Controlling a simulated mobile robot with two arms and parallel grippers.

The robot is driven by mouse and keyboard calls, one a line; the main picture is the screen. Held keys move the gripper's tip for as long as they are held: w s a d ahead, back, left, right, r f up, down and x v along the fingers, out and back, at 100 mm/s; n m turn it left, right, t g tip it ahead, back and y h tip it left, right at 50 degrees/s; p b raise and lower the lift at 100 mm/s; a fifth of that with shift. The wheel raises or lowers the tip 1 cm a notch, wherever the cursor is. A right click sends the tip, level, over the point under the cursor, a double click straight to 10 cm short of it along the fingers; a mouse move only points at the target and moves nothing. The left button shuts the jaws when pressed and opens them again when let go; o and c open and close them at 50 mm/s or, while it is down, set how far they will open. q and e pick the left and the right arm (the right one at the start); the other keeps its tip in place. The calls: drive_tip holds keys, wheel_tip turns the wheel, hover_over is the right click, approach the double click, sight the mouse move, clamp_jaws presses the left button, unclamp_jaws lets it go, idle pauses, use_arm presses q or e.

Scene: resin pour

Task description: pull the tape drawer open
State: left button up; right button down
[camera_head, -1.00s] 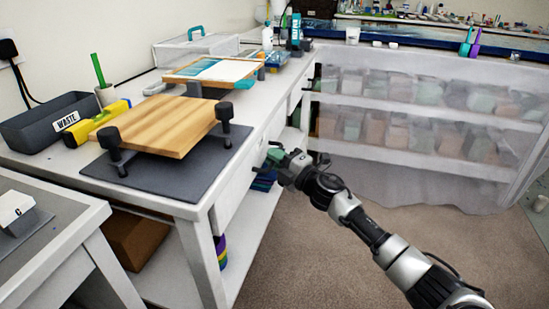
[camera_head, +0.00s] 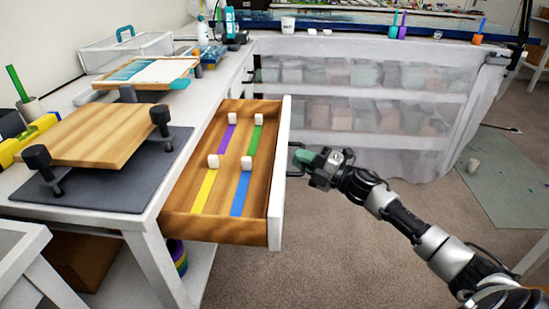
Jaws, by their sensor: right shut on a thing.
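The tape drawer (camera_head: 275,205) stands pulled out from the right side of the white workbench. It has wooden inner walls and a white front. Inside lie a purple strip (camera_head: 226,139), a green strip (camera_head: 254,140), a yellow strip (camera_head: 205,190) and a blue strip (camera_head: 241,193), each with a small white block at its far end. My right gripper (camera_head: 301,160) is at the outer face of the drawer front, shut on its handle (camera_head: 293,173), which is mostly hidden by the fingers. My left gripper is not in view.
On the workbench (camera_head: 150,206) a wooden board (camera_head: 95,135) rests over a dark mat (camera_head: 110,185) with black clamps. A shelf covered in clear sheeting (camera_head: 370,110) stands behind. Open carpet (camera_head: 330,250) lies right of the drawer.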

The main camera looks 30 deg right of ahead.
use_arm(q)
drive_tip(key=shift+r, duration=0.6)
use_arm(e)
drive_tip(key=s+d, duration=0.2)
drive_tip(key=d, duration=0.2)
drive_tip(key=shift+s+d, duration=0.1)
drive_tip(key=shift+s, duration=0.3)
drive_tip(key=c, duration=1.2)
unclamp_jaws()
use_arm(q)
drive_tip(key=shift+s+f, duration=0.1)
use_arm(e)
drive_tip(key=shift+s+d, duration=0.1)
use_arm(q)
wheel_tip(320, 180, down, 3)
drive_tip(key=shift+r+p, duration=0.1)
drive_tip(key=shift+p, duration=0.2)
use_arm(e)
drive_tip(key=v, duration=1)
drive_tip(key=shift+s+d+f, duration=0.1)
drive_tip(key=shift+s+d, duration=0.1)
drive_tip(key=shift+s, duration=0.05)
